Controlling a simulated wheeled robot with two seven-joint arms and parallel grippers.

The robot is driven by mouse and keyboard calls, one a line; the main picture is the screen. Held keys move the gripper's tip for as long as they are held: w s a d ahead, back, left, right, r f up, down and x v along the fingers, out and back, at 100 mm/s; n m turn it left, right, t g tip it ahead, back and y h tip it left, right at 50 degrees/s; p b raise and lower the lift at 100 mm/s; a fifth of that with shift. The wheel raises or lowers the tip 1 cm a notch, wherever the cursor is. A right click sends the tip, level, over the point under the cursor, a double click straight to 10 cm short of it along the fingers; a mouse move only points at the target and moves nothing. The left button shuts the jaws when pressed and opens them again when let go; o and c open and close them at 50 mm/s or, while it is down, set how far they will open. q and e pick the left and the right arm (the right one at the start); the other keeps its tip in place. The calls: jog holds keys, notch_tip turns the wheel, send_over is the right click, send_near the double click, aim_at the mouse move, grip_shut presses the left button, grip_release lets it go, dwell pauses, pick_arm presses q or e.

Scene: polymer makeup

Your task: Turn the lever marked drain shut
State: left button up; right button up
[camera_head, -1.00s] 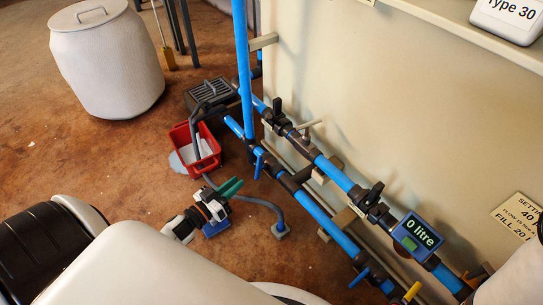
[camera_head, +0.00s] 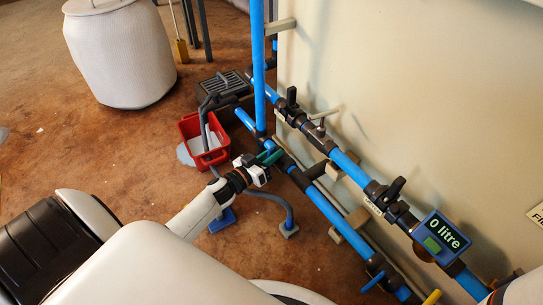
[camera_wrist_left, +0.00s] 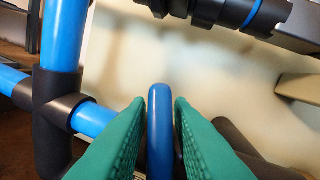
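My left gripper (camera_head: 270,157) is at the lower blue pipe, by the corner of the cream tank. In the left wrist view a blue lever (camera_wrist_left: 160,125) stands between its two green fingers (camera_wrist_left: 160,135). The fingers are on either side of the lever with a narrow gap each side, so they are open. In the head view the gripper mostly hides this lever. No "drain" label is legible. Another blue lever (camera_head: 373,281) is farther along the lower pipe, at the bottom of the head view. My right gripper is not in view.
The upper pipe carries black-handled valves (camera_head: 394,190) and a meter reading 0 litre (camera_head: 443,236). The cream tank wall (camera_head: 400,100) is behind the pipes.

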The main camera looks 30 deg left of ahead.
pick_arm(q)
grip_shut()
jog(key=shift+r+m+h+p, duration=0.2)
jog(key=shift+m+h+p, duration=0.35)
jog(key=shift+m, duration=0.45)
jog(key=m, duration=0.1)
jog(key=m+h, duration=0.2)
jog(key=shift+s+d+f+m+g, duration=0.1)
jog(key=shift+d+m+g, duration=0.2)
jog(key=shift+m, duration=0.1)
grip_release()
